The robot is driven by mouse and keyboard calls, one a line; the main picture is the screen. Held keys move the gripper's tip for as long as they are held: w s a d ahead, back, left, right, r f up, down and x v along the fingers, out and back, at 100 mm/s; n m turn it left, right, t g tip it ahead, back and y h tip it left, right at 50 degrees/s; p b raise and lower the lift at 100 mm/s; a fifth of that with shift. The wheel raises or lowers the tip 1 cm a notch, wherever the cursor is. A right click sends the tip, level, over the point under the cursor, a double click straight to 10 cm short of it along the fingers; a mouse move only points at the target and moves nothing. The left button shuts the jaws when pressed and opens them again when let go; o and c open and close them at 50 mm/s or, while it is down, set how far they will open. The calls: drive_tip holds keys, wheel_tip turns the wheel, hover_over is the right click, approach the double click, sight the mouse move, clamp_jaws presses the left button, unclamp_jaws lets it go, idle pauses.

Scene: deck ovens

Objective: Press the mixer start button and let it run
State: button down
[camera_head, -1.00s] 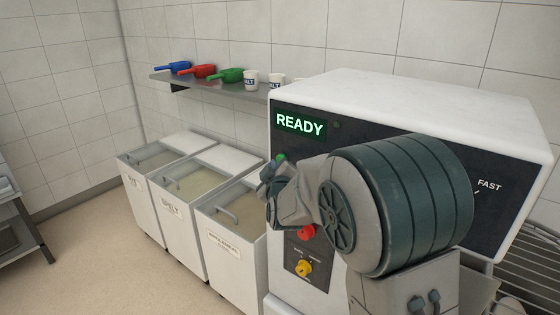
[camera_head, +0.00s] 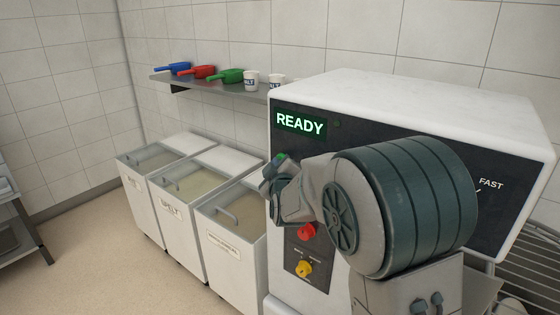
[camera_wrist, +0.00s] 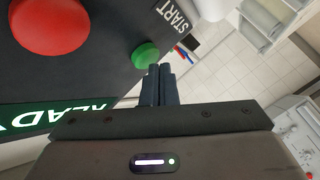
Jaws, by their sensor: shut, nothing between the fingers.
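The mixer's green start button (camera_wrist: 145,53) shows in the wrist view beside the word START. My gripper (camera_wrist: 159,68) is shut and empty, and its fingertips overlap the button's lower edge in that view. I cannot tell whether they touch it. The mixer (camera_head: 440,95) is a white-topped housing with a dark front panel. Its green display (camera_head: 300,124) reads READY.
A red button (camera_head: 306,231) and a yellow knob (camera_head: 303,268) sit low on the panel. Flour bins (camera_head: 235,215) stand left of the mixer. A wall shelf (camera_head: 205,86) holds scoops and white cups. A wire rack (camera_head: 530,255) is at right.

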drive_tip(key=shift+w+d, duration=0.25)
drive_tip(key=shift+w, duration=0.05)
idle(0.5)
drive_tip(key=shift+s, duration=0.1)
drive_tip(key=shift+s+a+b, duration=0.4)
drive_tip(key=shift+s+a, duration=0.1)
drive_tip(key=shift+s, duration=0.05)
drive_tip(key=shift+s+a, duration=0.1)
drive_tip(key=s+a, duration=0.1)
drive_tip(key=s, duration=0.1)
drive_tip(key=s+a, duration=0.1)
drive_tip(key=a, duration=0.1)
drive_tip(key=shift+s, duration=0.4)
idle(0.4)
